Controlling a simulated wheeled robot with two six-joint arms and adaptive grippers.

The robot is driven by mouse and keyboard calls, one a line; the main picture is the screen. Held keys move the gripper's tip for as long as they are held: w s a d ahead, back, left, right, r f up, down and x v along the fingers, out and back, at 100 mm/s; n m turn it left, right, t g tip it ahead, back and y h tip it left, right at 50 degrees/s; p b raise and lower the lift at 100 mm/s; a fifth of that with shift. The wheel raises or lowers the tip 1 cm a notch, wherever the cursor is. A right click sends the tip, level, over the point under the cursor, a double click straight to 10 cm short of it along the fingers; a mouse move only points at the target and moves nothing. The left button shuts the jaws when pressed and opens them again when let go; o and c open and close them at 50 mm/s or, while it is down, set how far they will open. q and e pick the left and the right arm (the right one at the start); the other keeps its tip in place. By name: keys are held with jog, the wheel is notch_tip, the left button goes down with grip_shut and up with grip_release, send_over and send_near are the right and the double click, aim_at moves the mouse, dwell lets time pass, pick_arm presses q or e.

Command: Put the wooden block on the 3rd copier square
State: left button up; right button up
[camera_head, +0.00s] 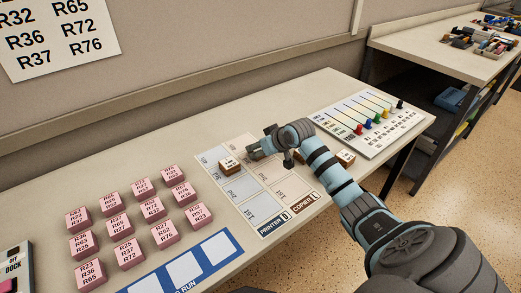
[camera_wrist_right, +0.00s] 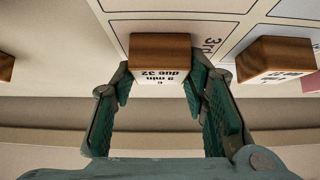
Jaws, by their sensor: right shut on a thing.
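My right gripper (camera_head: 267,152) is at the far end of the copier column of a lettered mat (camera_head: 272,233). In the wrist view, the gripper (camera_wrist_right: 160,85) is shut on a wooden block (camera_wrist_right: 160,62) with a white face marked "9 min due 32". The held block overlaps the near edge of the square marked "3rd" (camera_wrist_right: 180,30); whether it touches is unclear. In the head view, the gripper hides this block. A second wooden block (camera_head: 229,164) sits on the printer column; it appears right of the held one in the wrist view (camera_wrist_right: 275,62). My left gripper is out of view.
Further wooden blocks (camera_head: 299,157) and (camera_head: 345,157) lie right of the mat. Several pink blocks (camera_head: 128,252) stand on the left. A pegged board (camera_head: 370,124) lies on the right, and a blue-framed strip (camera_head: 185,268) at the front.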

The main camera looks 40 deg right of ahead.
jog(key=o, duration=1.1)
jog(key=shift+o, duration=0.2)
jog(key=shift+s+r, duration=0.25)
jog(key=shift+r, duration=0.15)
jog(key=p+v, duration=0.3)
jog(key=v, duration=0.8)
jog(key=shift+s+r, duration=0.1)
